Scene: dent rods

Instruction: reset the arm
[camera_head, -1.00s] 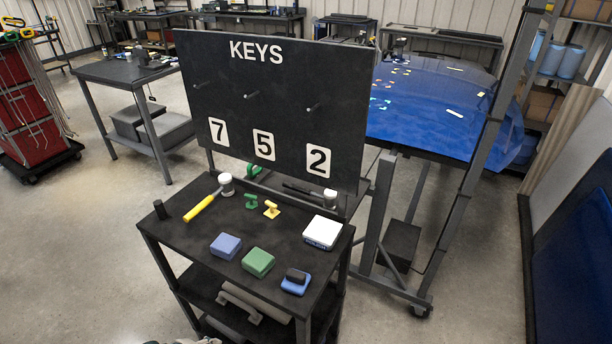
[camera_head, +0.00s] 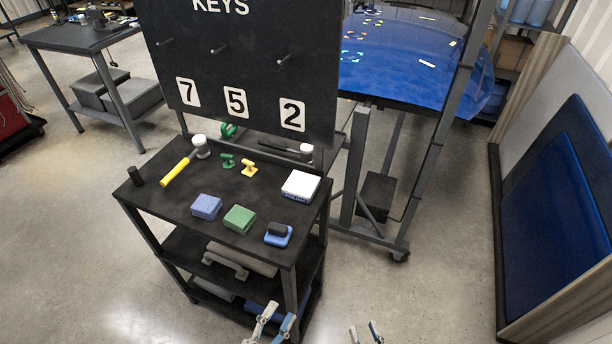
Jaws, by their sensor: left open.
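My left gripper (camera_head: 275,318) shows at the bottom edge, just in front of the black cart. Its two fingers are apart with nothing between them. My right gripper (camera_head: 364,328) shows at the bottom edge further right, over the bare floor. Only its fingertips show, and they are apart and empty. The rest of both arms is out of view.
The black cart (camera_head: 165,205) holds a yellow-handled hammer (camera_head: 180,168), a white box (camera_head: 300,186), and blue and green blocks (camera_head: 239,218). A KEYS board (camera_head: 240,65) stands behind it. A blue panel (camera_head: 555,220) leans at right. Floor right of the cart is clear.

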